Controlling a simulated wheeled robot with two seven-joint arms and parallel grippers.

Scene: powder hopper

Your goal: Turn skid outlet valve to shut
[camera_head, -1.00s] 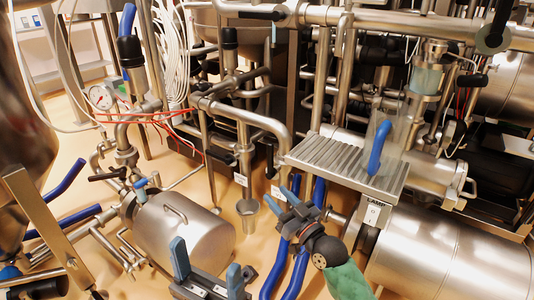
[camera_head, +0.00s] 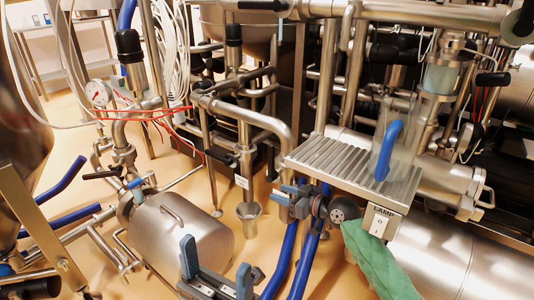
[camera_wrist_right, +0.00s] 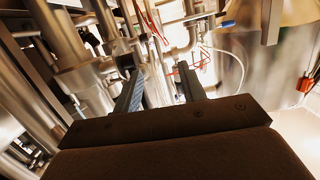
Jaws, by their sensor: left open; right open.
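A small valve with a blue lever (camera_head: 136,183) sits on the pipe at the left end of the steel tank (camera_head: 180,232). A black-handled valve (camera_head: 101,174) is just above and left of it. No label shows which is the skid outlet valve.
Red cables (camera_head: 145,116) and a gauge (camera_head: 99,94) are at upper left. Floor shows around the tank.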

